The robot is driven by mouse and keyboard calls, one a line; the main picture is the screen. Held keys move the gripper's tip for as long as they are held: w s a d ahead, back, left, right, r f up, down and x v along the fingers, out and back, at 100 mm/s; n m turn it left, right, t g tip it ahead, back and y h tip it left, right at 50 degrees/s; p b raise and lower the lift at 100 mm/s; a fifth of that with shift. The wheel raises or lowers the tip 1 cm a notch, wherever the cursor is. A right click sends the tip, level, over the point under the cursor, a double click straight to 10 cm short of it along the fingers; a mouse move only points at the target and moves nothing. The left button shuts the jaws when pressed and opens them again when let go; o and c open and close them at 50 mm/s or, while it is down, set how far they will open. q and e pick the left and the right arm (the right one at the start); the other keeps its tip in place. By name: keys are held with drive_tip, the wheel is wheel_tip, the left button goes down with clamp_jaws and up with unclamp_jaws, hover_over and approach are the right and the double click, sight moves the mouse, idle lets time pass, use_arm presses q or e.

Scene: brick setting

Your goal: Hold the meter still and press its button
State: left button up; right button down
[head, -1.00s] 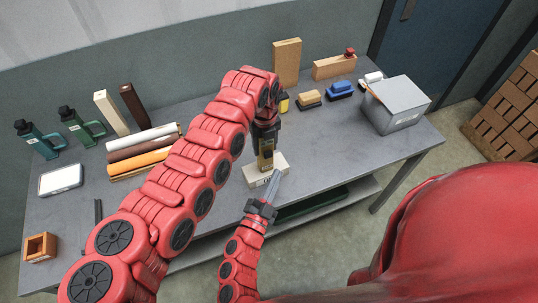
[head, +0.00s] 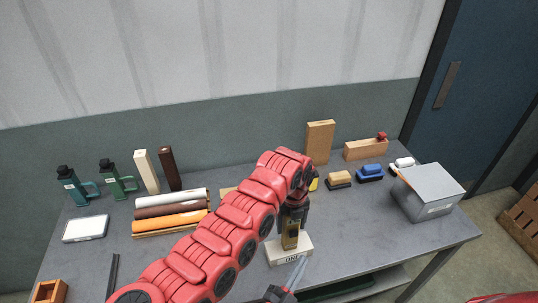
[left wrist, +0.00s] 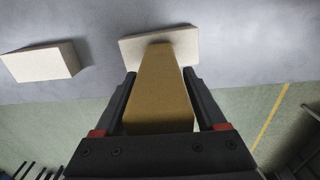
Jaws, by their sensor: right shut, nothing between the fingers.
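The meter (head: 291,240) is a dull yellow, upright box at the front of the table, at a pale block (head: 277,256) with dark lettering. My left gripper (head: 292,226) comes down on it from above. In the left wrist view, the fingers of my left gripper (left wrist: 160,80) lie along both sides of the meter (left wrist: 160,95), shut on it. The meter's far end meets a pale slab (left wrist: 185,45). My right gripper (head: 297,268) is shut and empty, its narrow grey tip close to the block's front right. I cannot make out the button.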

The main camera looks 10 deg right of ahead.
use_arm(q)
drive_tip(key=shift+o, duration=1.1)
